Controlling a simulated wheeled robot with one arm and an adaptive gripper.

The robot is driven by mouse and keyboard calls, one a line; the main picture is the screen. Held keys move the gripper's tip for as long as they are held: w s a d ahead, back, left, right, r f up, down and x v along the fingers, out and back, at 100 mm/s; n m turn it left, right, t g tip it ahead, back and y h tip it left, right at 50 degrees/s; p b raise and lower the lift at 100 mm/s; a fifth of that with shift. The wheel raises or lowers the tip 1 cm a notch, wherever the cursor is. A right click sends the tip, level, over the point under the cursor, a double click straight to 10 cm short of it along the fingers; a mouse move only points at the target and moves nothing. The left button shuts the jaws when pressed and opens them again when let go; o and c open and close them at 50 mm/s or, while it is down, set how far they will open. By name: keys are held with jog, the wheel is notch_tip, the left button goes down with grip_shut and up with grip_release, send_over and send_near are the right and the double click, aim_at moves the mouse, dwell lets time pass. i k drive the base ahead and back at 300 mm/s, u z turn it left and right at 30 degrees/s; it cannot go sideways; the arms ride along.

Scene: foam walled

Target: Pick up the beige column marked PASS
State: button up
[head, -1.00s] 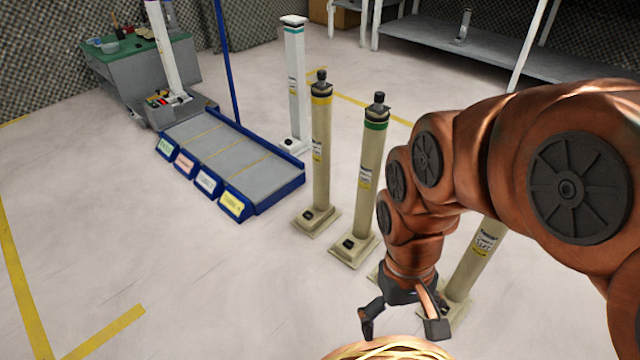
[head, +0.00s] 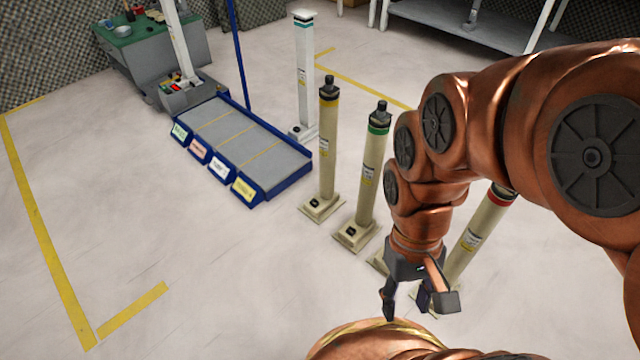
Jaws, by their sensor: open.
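A beige column with a yellow band (head: 327,150) stands upright on a square base. To its right stands a beige column with a green band (head: 371,175). A beige column with a red band (head: 475,235) is partly behind my arm. Another beige base (head: 377,262) shows beside my gripper; its column is hidden by the arm. The columns carry small labels, too small to read, so I cannot tell which is marked PASS. My gripper (head: 422,304) is open and empty, pointing down, in front of the red-banded column in the picture.
A blue-edged grey rack (head: 245,148) with coloured labels lies at left centre. A white column (head: 304,80) stands behind it. A green-topped bench (head: 150,40) and a grey shelf (head: 450,25) are at the back. The left floor, marked with yellow tape (head: 50,245), is clear.

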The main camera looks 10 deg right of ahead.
aim_at(324, 203)
jog(key=u, duration=1.85)
jog(key=i, duration=2.25)
jog(key=z, duration=2.85)
jog(key=i, duration=0.5)
jog(key=z, duration=0.05)
